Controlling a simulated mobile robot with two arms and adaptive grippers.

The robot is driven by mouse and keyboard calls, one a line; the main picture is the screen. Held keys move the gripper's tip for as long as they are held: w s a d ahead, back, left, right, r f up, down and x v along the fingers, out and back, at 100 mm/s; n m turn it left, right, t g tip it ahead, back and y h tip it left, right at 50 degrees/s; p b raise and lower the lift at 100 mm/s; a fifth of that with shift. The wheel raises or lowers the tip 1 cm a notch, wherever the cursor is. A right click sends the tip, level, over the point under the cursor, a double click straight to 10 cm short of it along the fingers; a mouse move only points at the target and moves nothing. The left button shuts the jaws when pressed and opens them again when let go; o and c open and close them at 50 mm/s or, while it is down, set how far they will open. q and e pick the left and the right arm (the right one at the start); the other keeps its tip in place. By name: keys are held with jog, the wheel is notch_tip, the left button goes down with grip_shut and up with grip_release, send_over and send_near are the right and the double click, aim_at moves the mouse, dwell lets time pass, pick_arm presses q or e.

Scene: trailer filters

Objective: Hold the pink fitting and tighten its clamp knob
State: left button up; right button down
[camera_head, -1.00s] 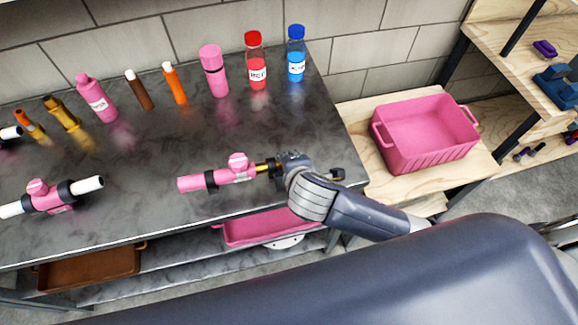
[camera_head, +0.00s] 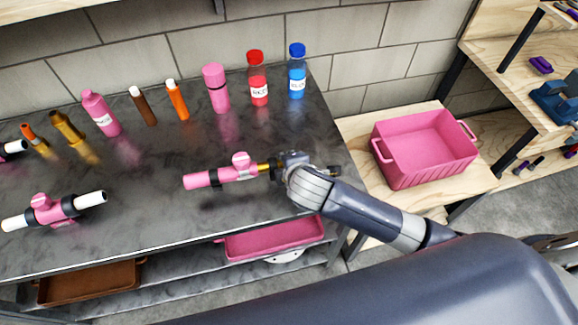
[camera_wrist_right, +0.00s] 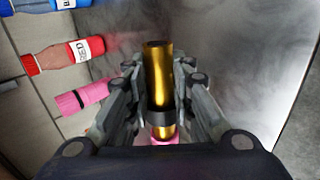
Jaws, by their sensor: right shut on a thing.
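One pink fitting (camera_head: 232,174) with a round pink knob (camera_head: 240,159) on top is held over the dark table's right part. A pink tube (camera_head: 197,181) sticks out of its left end and a gold tube (camera_head: 264,166) out of its right end. My right gripper (camera_head: 277,166) is shut on the gold tube; the right wrist view shows the gold tube (camera_wrist_right: 158,78) between the fingers, with a black ring and a bit of pink below it. A second pink fitting (camera_head: 44,209) with white tube ends lies at the table's left. My left gripper is not in view.
Several bottles and tubes line the table's back, including a red bottle (camera_head: 257,80) and a blue bottle (camera_head: 297,72). A pink crate (camera_head: 427,150) stands on a wooden shelf at the right. A brown tray (camera_head: 90,283) and a pink tray (camera_head: 275,240) sit below the tabletop.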

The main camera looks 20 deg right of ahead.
jog(key=shift+w+d+p, duration=0.15)
jog(key=shift+w+d, duration=0.1)
jog(key=shift+w, duration=0.75)
jog(key=shift+w+d+p, duration=0.15)
jog(key=shift+w+d, duration=0.05)
jog(key=shift+w, duration=0.75)
jog(key=shift+f+b, duration=1.05)
jog(key=shift+f, duration=1.35)
